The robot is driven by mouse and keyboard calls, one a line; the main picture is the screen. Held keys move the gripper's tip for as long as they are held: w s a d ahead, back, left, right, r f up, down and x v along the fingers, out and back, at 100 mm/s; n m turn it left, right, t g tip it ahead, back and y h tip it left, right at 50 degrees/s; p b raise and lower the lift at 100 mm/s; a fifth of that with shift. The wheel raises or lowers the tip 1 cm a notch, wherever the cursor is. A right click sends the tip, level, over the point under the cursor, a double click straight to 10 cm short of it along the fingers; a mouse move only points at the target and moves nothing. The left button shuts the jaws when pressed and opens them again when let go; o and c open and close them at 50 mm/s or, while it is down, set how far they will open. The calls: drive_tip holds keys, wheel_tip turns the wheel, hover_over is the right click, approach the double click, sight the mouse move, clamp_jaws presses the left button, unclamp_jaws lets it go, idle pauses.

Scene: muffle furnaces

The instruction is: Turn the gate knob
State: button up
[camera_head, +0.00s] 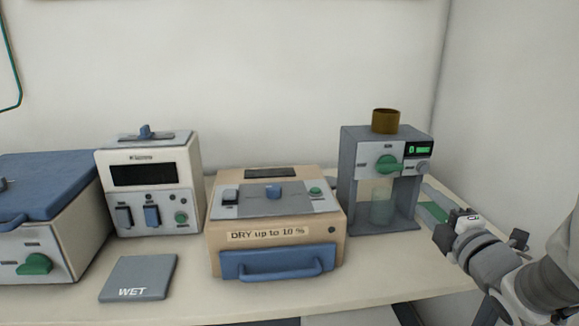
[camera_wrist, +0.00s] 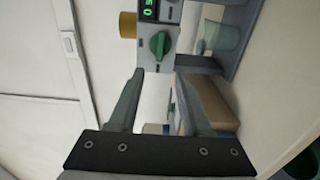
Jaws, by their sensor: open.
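A grey machine (camera_head: 347,180) stands at the right end of the bench. A green knob (camera_head: 388,163) sits on its front panel, left of a small lit green display (camera_head: 419,150); I take this for the gate knob. The knob also shows in the wrist view (camera_wrist: 160,46), just beyond my fingertips and between their lines. My gripper (camera_head: 452,224) is right of and below the machine in the head view. In the wrist view my gripper (camera_wrist: 160,76) is open, with nothing between the fingers. The fingers are apart from the knob.
A brown cup (camera_head: 385,121) tops the machine and a clear beaker (camera_head: 381,207) stands in its bay. To the left are a tan box labelled DRY (camera_head: 275,236), a white instrument (camera_head: 150,182), a blue-lidded box (camera_head: 45,190) and a grey WET pad (camera_head: 138,278). A wall is at right.

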sight(391, 169)
drive_tip(key=w, duration=0.4)
drive_tip(key=w+b, duration=0.1)
drive_tip(key=w, duration=0.4)
drive_tip(key=w+b, duration=0.1)
drive_tip(key=w, duration=0.4)
drive_tip(key=shift+w+a, duration=0.2)
drive_tip(key=shift+a, duration=0.05)
clamp_jaws()
